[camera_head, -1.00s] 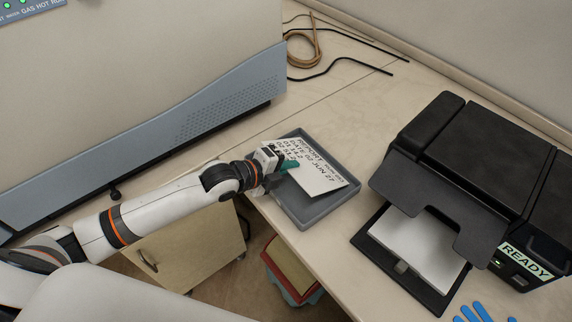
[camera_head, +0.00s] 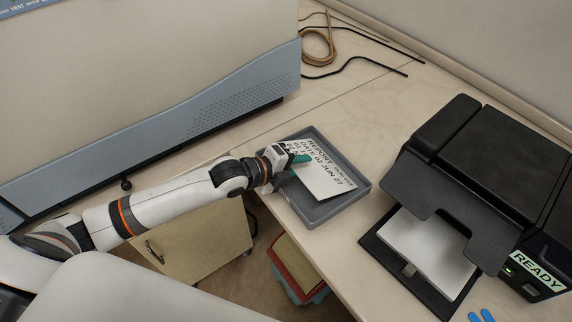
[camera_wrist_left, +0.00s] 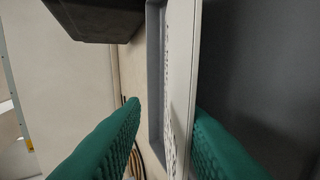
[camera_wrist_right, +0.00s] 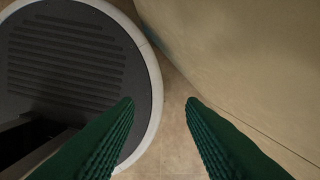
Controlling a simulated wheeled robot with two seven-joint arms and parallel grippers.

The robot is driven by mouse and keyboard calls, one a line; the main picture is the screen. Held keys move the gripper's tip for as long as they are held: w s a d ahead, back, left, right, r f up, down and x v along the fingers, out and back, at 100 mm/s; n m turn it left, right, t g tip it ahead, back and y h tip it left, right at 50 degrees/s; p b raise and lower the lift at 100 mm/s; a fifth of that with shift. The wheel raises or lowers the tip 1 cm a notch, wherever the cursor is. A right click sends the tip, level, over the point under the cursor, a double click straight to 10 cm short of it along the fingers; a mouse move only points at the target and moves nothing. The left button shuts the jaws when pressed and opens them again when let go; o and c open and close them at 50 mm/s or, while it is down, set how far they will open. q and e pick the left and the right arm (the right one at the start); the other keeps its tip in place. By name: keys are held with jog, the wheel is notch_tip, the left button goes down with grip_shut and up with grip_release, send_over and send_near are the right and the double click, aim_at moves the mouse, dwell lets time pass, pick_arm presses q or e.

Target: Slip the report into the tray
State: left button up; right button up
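The report (camera_head: 326,180), a white printed sheet, is within the outline of the grey tray (camera_head: 352,207) on the bench. I cannot tell whether all of it rests on the tray floor. My left gripper (camera_head: 297,164) is at the sheet's left edge, over the tray's left side. In the left wrist view its green fingers (camera_wrist_left: 165,115) stand apart, with the report (camera_wrist_left: 186,75) edge-on between them, close to the right finger. My right gripper (camera_wrist_right: 160,103) is open and empty, low over the floor; it is outside the head view.
A black printer (camera_head: 480,165) with a READY label and paper in its front tray stands right of the grey tray. A large beige instrument (camera_head: 140,80) fills the left. Cables (camera_head: 345,65) lie at the back. A cabinet (camera_head: 195,245) and a red bin (camera_head: 295,272) stand below.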

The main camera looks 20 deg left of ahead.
pick_arm(q)
jog(key=b+v, duration=0.1)
jog(key=v, duration=1)
jog(key=shift+s+r+b, duration=0.15)
jog(key=shift+s+b, duration=0.05)
jog(key=shift+b, duration=0.1)
